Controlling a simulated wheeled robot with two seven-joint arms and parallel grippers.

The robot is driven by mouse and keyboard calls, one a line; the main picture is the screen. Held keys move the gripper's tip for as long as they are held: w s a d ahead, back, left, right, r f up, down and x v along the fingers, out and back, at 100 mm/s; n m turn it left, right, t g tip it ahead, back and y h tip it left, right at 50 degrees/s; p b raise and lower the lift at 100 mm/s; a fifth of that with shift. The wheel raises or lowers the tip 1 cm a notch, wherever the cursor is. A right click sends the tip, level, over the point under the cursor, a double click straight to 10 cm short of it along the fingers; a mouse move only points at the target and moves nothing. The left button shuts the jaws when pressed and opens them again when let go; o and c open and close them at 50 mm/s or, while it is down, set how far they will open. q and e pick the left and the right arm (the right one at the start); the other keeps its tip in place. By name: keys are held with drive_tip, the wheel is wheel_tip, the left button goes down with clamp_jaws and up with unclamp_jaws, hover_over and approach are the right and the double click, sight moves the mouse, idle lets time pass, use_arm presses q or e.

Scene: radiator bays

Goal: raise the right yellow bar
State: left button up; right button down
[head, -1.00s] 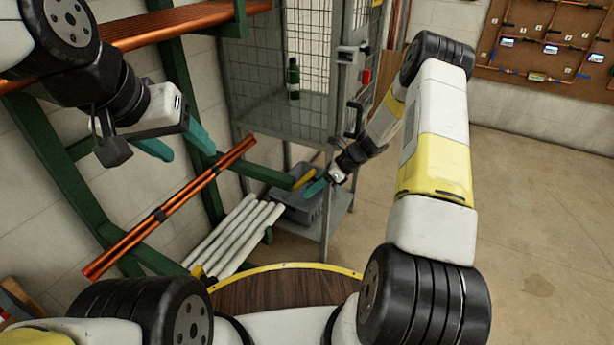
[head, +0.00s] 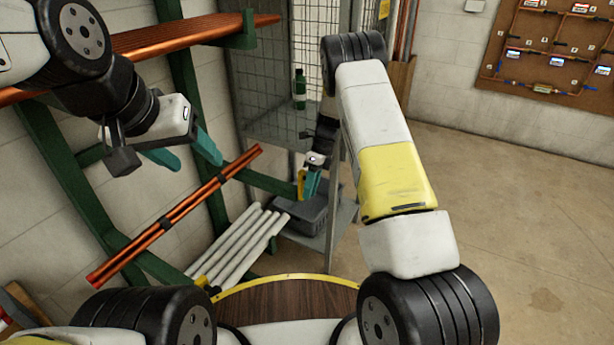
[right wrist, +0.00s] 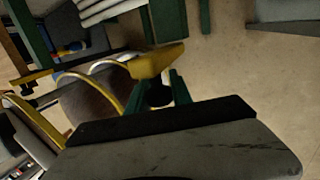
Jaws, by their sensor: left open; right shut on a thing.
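The right yellow bar (head: 301,184) stands nearly upright at the outer end of a green rack arm (head: 270,183). My right gripper (head: 311,184) has teal fingers and is shut on this bar. In the right wrist view the yellow bar (right wrist: 157,61) lies across the tips of the gripper's fingers (right wrist: 164,85). The fingers partly hide where they meet it. My left gripper (head: 188,152) is open and empty, above the bundle of copper pipes (head: 180,212). A small yellow piece (head: 201,282) shows low by the white pipes.
White pipes (head: 238,244) lie low beside the rack. A grey crate (head: 306,216) sits on the lower shelf of a mesh cabinet (head: 283,122), close by my right gripper. A green bottle (head: 300,90) stands on its upper shelf. The floor to the right is clear.

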idle(0.4)
drive_tip(key=c, duration=1.2)
unclamp_jaws()
drive_tip(key=shift+a, duration=0.1)
drive_tip(key=shift+o, duration=0.2)
drive_tip(key=v, duration=0.7)
drive_tip(key=shift+w+r, duration=0.2)
drive_tip(key=shift+r, duration=0.15)
drive_tip(key=shift+r, duration=0.1)
